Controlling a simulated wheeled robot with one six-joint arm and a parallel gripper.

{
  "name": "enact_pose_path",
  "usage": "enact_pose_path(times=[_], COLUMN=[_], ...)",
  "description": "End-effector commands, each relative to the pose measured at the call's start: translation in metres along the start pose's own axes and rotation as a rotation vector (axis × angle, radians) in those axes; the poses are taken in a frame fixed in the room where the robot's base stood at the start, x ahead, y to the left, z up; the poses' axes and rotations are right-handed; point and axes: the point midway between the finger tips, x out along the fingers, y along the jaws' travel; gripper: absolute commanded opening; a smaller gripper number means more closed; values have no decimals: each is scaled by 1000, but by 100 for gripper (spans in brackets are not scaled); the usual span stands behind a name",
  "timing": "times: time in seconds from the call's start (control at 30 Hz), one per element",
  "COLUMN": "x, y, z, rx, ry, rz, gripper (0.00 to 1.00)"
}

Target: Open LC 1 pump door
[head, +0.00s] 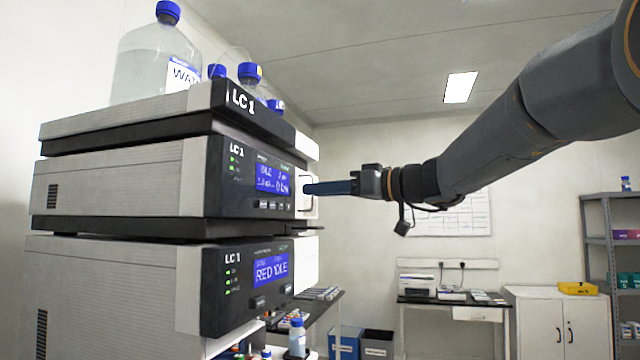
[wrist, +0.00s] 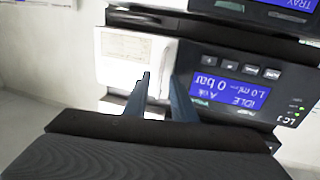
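The LC 1 pump is the middle module (head: 120,180) of the stack, with a blue display reading idle and 0 bar (wrist: 225,88). Its white door (head: 312,181) is at the right end of the front and looks shut. In the wrist view, which is upside down, the door (wrist: 130,62) lies left of the display. My gripper (head: 308,188) reaches in from the right, its blue fingertips at the door's handle. In the wrist view my gripper (wrist: 158,80) has its fingers apart, one on each side of the handle area. The fingers partly hide the handle, and contact is unclear.
Another LC 1 module (head: 120,295) stands below, and a top tray (head: 215,98) carries a water bottle (head: 150,60) and several blue-capped bottles. A bench (head: 325,305) is behind the stack. The space right of the door is free except for my arm.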

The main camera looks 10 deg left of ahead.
Motion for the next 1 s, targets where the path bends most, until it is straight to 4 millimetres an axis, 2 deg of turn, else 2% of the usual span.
enact_pose_path(times=[0.3, 0.47, 1.0], x=[3, 3, 3], y=[0, 0, 0], z=[1, 1, 0], rx=[0, 0, 0], ry=[-1, -1, -1], rz=[1, 1, 1], gripper=[24, 0, 0])
